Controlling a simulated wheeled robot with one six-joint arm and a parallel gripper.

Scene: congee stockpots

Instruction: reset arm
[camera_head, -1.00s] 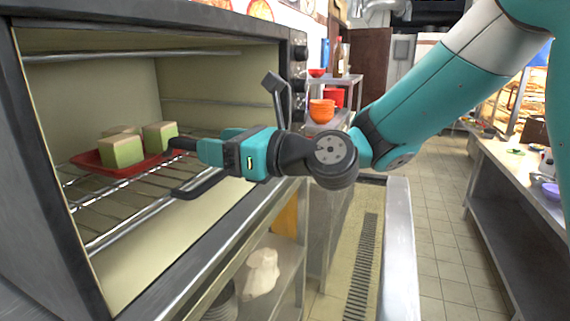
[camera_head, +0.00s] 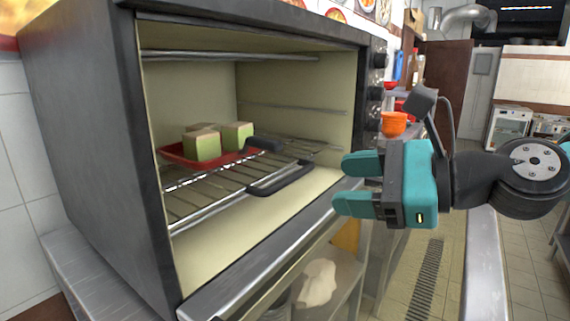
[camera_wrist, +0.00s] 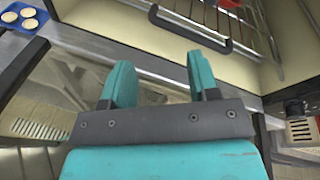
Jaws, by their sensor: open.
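My gripper (camera_head: 350,184) is open and empty in the head view, outside the oven to the right of its opening. Its teal fingers point left toward the oven. In the wrist view, my gripper (camera_wrist: 160,80) also shows with its fingers apart and nothing between them. The oven (camera_head: 165,250) stands open on the left. Inside it, a red tray (camera_head: 172,153) with a dark handle rests on the wire rack (camera_head: 205,197). Several green-sided blocks with tan tops (camera_head: 203,146) sit on the tray. My gripper is apart from the tray and rack.
A black handle (camera_head: 282,181) sits at the rack's front edge, and shows in the wrist view (camera_wrist: 190,35). Orange bowls (camera_head: 394,123) stand right of the oven. A shelf below holds a pale lumpy thing (camera_head: 318,283). Open tiled floor (camera_head: 500,260) lies to the right.

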